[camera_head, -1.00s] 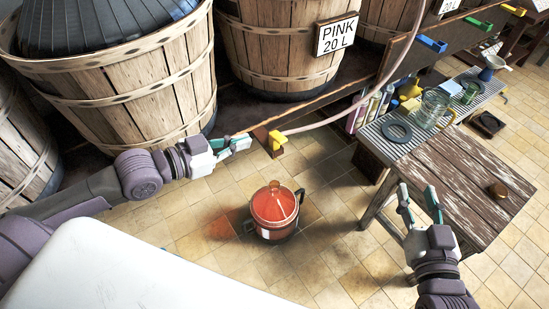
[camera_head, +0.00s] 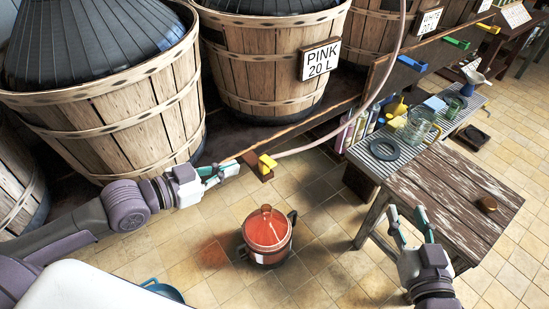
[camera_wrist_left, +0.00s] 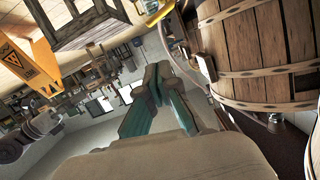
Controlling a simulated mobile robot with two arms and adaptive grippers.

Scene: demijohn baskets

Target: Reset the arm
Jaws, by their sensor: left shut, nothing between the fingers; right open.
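My left gripper (camera_head: 226,172) reaches in from the left in the head view, in front of the baskets and close to the yellow tap piece. Its fingers are shut and empty. They also show shut in the left wrist view (camera_wrist_left: 155,85). My right gripper (camera_head: 407,216) is at the lower right, pointing up beside the wooden table (camera_head: 455,195). It is open, with nothing between its fingers.
Large wooden baskets (camera_head: 270,62) line the back, one with a PINK 20 L sign (camera_head: 320,61). A yellow tap (camera_head: 266,163) and pale hose (camera_head: 330,138) are near the ledge. A blue object (camera_head: 163,289) is at the lower left.

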